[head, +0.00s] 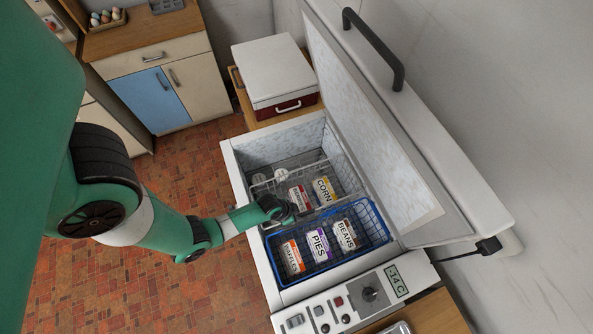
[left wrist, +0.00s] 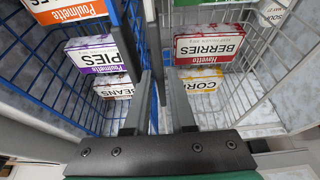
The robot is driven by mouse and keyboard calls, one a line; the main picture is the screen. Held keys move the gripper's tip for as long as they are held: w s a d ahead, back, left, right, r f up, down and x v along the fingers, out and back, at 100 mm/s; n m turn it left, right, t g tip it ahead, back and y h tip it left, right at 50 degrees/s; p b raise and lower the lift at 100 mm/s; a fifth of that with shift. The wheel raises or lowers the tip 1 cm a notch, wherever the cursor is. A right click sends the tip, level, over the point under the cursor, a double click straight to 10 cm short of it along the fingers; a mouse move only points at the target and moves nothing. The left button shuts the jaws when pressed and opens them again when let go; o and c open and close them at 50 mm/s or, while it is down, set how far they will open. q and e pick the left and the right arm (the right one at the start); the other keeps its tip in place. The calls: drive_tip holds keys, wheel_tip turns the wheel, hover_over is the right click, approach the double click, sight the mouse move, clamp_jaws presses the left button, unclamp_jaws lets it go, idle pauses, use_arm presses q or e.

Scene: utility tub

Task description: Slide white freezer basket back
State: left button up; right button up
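The white freezer basket (head: 328,159) is a wire basket in the open chest freezer (head: 262,262), holding berries and corn packs. Its wires show at right in the left wrist view (left wrist: 262,62). The blue wire basket (head: 386,236) sits in front of it, nearer the control panel, holding waffles, pies and beans packs. My left gripper (head: 290,211) reaches down where the two baskets meet. In the left wrist view its fingers (left wrist: 158,75) stand apart with a gap between them, near the white basket's near side. Whether they touch the rim is unclear. My right gripper is out of view.
The raised freezer lid (head: 390,130) with a black handle stands at right. The control panel (head: 350,300) is at the near end. A white-lidded red box (head: 275,75) sits beyond the far end. A cabinet (head: 165,85) stands at upper left.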

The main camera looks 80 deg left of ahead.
use_arm(q)
clamp_jaws()
idle(1.2)
